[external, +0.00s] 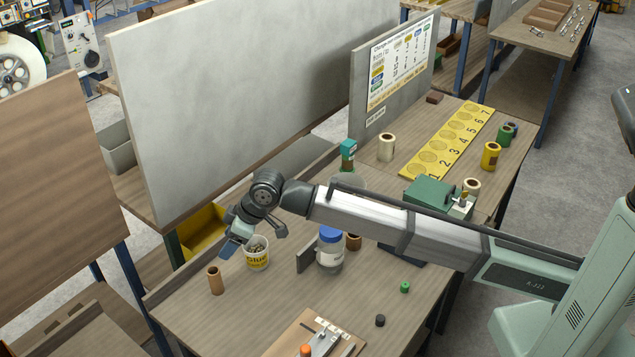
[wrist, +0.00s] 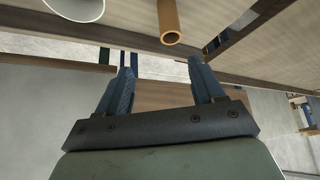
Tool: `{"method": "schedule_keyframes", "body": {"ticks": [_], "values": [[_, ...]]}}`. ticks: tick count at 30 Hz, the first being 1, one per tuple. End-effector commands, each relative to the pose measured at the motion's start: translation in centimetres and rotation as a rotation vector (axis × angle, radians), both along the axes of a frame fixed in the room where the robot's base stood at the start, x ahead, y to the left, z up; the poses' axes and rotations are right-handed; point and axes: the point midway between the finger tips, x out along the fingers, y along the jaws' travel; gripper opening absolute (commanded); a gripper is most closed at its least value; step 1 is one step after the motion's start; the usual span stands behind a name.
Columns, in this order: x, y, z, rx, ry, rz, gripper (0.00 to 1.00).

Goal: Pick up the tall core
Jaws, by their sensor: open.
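A tall brown tube, the tall core (external: 215,281), stands upright near the left edge of the table (external: 185,300). In the wrist view the tall core (wrist: 170,22) shows at the top, beyond the fingertips and roughly in line with the gap between them. My gripper (external: 231,247) is open and empty, above and to the right of the core in the external view. Its two blue fingers (wrist: 162,66) are spread apart in the wrist view and do not touch the core.
A white tub (external: 258,255) with a yellow label stands just right of the core; its rim (wrist: 75,8) shows in the wrist view. A blue-lidded jar (external: 329,252), a grey upright plate (external: 306,255) and a short brown core (external: 353,241) are farther right. The front-left tabletop is clear.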

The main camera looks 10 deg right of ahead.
Motion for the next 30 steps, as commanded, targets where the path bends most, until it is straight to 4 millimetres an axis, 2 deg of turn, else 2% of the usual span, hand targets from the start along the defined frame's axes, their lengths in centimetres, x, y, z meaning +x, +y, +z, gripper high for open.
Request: {"method": "schedule_keyframes", "body": {"ticks": [1, 3, 6, 11, 21, 30], "values": [[-1.1, 0.0, -0.3, -0.01, 0.01, 0.004, 0.68], [-1.9, 0.0, -0.6, -0.021, 0.021, 0.005, 0.68], [-2.4, 0.2, -1.0, -0.027, 0.027, 0.006, 0.68], [-2.2, 1.0, -2.2, -0.027, 0.027, 0.006, 0.68], [-1.6, 3.7, -7.0, -0.026, 0.026, 0.007, 0.68], [-1.3, 4.5, -8.6, -0.026, 0.025, 0.006, 0.68]]}}
